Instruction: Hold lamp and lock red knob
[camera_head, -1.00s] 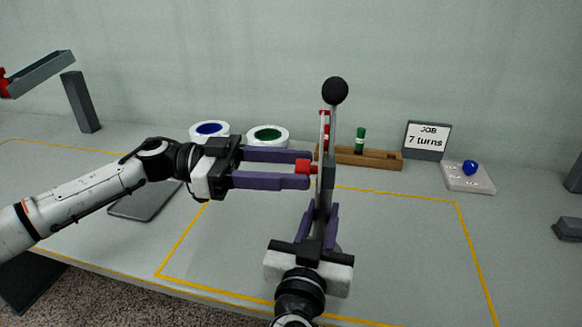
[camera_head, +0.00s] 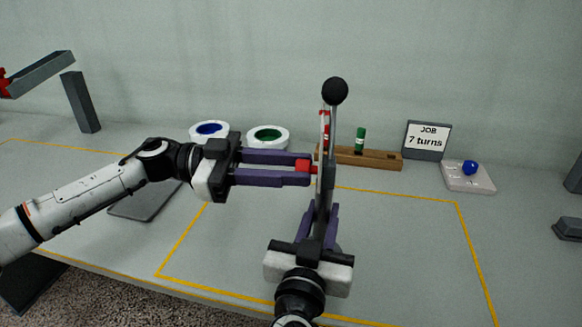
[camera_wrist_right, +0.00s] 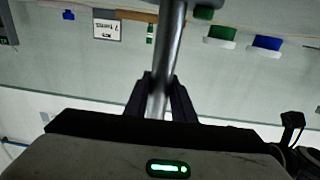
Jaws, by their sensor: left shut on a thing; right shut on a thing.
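The lamp (camera_head: 333,125) is an upright grey post with a black ball on top, standing in the middle of the head view. A red knob (camera_head: 303,165) sits on the left side of the post. My left gripper (camera_head: 307,168) comes in from the left and is shut on the red knob, one finger above it and one below. My right gripper (camera_head: 320,212) is below and is shut on the lower part of the post. The right wrist view shows the grey post (camera_wrist_right: 163,75) between the two dark fingers. The foot of the post is hidden by my right gripper.
White spools with blue (camera_head: 210,129) and green (camera_head: 267,135) centres stand behind my left gripper. A wooden rack (camera_head: 372,158) with a green peg, a "JOB 7 turns" sign (camera_head: 427,140) and a pad with a blue knob (camera_head: 469,180) are behind right.

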